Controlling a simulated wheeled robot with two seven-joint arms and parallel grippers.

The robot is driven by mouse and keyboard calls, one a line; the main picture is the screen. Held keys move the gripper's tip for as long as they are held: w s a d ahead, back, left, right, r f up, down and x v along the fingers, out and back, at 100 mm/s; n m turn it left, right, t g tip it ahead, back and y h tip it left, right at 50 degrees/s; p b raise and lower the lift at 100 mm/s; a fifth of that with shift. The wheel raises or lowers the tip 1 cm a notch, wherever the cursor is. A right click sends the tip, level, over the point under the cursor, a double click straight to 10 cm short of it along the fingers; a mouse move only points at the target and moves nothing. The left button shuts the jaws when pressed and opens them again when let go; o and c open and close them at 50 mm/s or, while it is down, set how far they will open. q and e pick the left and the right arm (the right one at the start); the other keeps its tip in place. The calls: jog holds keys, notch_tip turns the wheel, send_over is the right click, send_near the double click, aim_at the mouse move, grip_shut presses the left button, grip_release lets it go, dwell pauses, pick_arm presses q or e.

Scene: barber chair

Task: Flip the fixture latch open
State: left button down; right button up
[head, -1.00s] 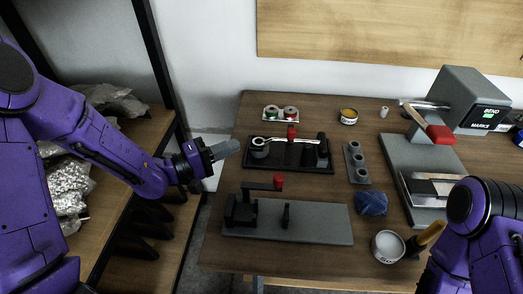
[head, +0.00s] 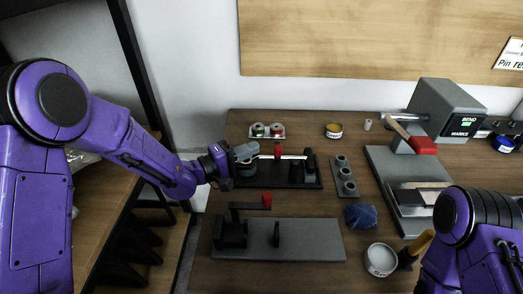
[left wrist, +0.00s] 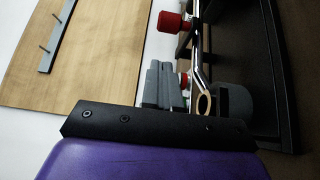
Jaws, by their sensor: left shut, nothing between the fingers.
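A black fixture tray (head: 268,184) lies at the back left of the table, with a silver wrench-like bar (head: 295,157) across it and an upright red-tipped part (head: 277,149). The bar's ring end (left wrist: 203,104) and a red knob (left wrist: 172,22) show in the left wrist view. My left gripper (head: 246,152) is shut and empty at the tray's left end, close to the ring end; I cannot tell if they touch. Its grey fingers (left wrist: 165,85) also show in the wrist view. Nearer, a grey plate (head: 310,240) carries a black clamp with a red-ended lever (head: 266,201), lying roughly level. My right gripper is out of view.
A grey block with holes (head: 343,176), a blue cloth-like lump (head: 360,216) and a white can (head: 381,260) stand right of the fixtures. A grey bending machine (head: 443,110) is at the back right. Two spools (head: 267,130) sit behind the tray.

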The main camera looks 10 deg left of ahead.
aim_at(275, 152)
pick_arm(q)
jog(key=shift+d, duration=1.75)
jog(key=shift+s+d+r+p, duration=0.1)
jog(key=shift+s+d+p, duration=0.1)
jog(key=shift+d+p, duration=0.35)
jog(key=shift+s+d+r+p, duration=0.15)
jog(key=shift+d+p, duration=0.25)
jog(key=shift+p, duration=0.2)
jog(key=shift+d+f, duration=0.1)
jog(key=shift+f, duration=0.15)
